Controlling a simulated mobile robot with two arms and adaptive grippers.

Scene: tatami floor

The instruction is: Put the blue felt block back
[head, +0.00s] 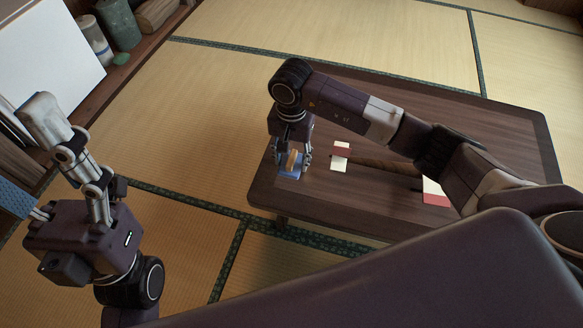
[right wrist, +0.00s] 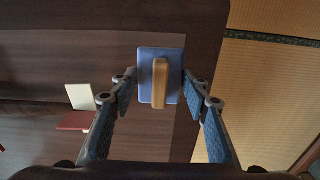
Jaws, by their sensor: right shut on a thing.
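The blue felt block (head: 289,172) has a tan wooden grip on top. It is over the left end of the dark low table, and also shows in the right wrist view (right wrist: 145,88). My right gripper (head: 292,160) is shut on it, one finger at each side, pointing down. I cannot tell whether the block touches the tabletop. My left gripper (head: 28,155) is at the far left, away from the table, with its fingers spread and nothing seen between them.
On the dark table (head: 330,208), a white and red piece (head: 340,156) lies right of the block; another (head: 436,193) is farther right, partly behind my right arm. A shelf with jars (head: 119,25) and a white panel (head: 45,50) stand at upper left. Tatami floor (head: 215,105) is clear.

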